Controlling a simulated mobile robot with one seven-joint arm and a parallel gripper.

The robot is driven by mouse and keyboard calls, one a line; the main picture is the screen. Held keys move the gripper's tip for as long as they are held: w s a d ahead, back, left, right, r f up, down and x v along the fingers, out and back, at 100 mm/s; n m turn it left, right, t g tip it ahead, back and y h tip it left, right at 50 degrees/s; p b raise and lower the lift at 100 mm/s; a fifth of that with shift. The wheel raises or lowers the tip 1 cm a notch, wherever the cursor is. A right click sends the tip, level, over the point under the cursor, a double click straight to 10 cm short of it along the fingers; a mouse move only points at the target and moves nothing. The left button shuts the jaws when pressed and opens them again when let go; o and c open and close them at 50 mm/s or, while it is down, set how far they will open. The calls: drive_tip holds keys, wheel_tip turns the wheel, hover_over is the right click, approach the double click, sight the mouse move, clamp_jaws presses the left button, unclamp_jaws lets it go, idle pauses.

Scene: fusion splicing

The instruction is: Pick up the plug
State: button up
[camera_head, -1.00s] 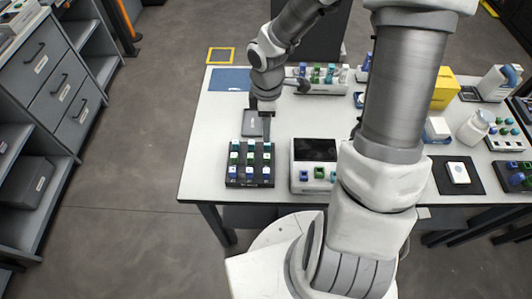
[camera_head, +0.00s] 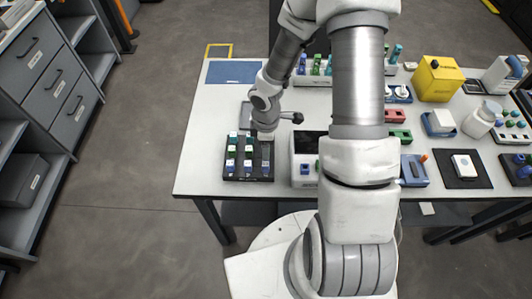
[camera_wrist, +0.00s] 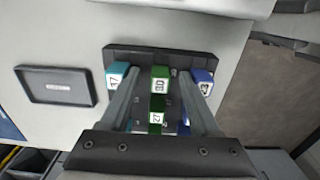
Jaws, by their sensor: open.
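A black rack (camera_head: 226,178) stands at the front left of the table and holds several small teal, green, white and blue plugs. In the wrist view, a teal plug (camera_wrist: 117,75), a green plug (camera_wrist: 160,78) and a blue plug (camera_wrist: 202,82) stand along the rack's (camera_wrist: 135,52) far row. Another green plug (camera_wrist: 156,117) shows nearer. My gripper (camera_wrist: 159,85) is open over the rack, with the green plugs in the gap between its fingers and the teal and blue plugs outside them. In the head view, my gripper (camera_head: 266,139) covers part of the rack's right side.
A dark grey tray (camera_wrist: 58,87) lies beside the rack. A white device with a black screen (camera_head: 309,143) stands close to the rack's right. A blue mat (camera_head: 233,72) lies at the back left. The table's left edge is clear.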

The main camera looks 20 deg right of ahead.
drive_tip(key=shift+f, duration=0.1)
clamp_jaws()
idle(0.4)
drive_tip(key=shift+r, duration=0.6)
drive_tip(key=r+p, duration=0.1)
drive_tip(key=r, duration=0.1)
drive_tip(key=d+r, duration=0.1)
drive_tip(key=shift+w+r+p, duration=0.15)
drive_tip(key=shift+r+p, duration=0.2)
drive_tip(key=w+d+r+p, duration=0.2)
drive_tip(key=d+r, duration=0.4)
drive_tip(key=d, duration=0.4)
drive_tip(key=shift+w+d, duration=0.15)
drive_tip(key=shift+w, duration=0.15)
drive_tip(key=shift+r, duration=0.1)
